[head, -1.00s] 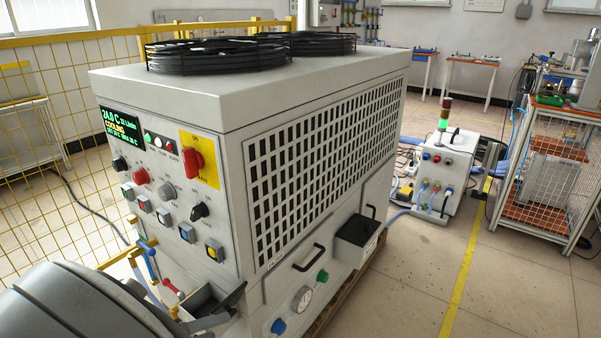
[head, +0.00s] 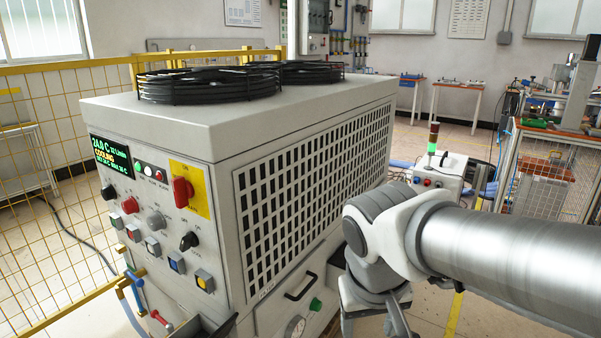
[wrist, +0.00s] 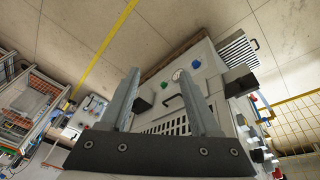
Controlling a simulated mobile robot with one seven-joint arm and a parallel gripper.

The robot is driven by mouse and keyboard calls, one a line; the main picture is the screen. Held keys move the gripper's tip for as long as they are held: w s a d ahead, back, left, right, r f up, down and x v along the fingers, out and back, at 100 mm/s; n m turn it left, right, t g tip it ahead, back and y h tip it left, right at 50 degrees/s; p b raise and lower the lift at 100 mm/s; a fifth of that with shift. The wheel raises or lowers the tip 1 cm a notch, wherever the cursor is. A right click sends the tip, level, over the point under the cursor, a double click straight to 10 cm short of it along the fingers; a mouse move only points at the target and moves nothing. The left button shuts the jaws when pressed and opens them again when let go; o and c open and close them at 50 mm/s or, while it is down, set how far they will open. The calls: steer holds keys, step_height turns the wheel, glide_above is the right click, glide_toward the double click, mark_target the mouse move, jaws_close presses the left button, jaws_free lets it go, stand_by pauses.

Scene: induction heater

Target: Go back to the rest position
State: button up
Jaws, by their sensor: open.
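My gripper (wrist: 158,73) is open and empty in the wrist view, its two grey fingers well apart over the dark palm. In the head view my arm reaches in from the right edge, in front of the chiller's right side; its end runs off the bottom of the picture, so I cannot clearly tell the fingers there. The big grey chiller (head: 150,112) stands left of the arm, with its lit display (head: 111,156) and red switch (head: 183,190). The chiller's grille and gauge side also show in the wrist view (wrist: 165,127), beyond the fingers, with no visible contact.
A yellow mesh fence (head: 50,230) runs behind and left of the chiller. A small white unit with a signal tower (head: 433,140) stands behind my arm. A caged shelf (head: 545,170) is at the right. Open floor lies between them and the back tables (head: 462,87).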

steer(key=s+d+r+m+t, duration=0.1)
steer(key=s+d+r+t, duration=0.2)
steer(key=s+d, duration=0.15)
step_height(320, 180, up, 21)
steer(key=y+p, duration=0.1)
steer(key=p, duration=2)
steer(key=shift+s+a, duration=0.15)
steer(key=shift+s, duration=0.2)
steer(key=shift+a, duration=0.1)
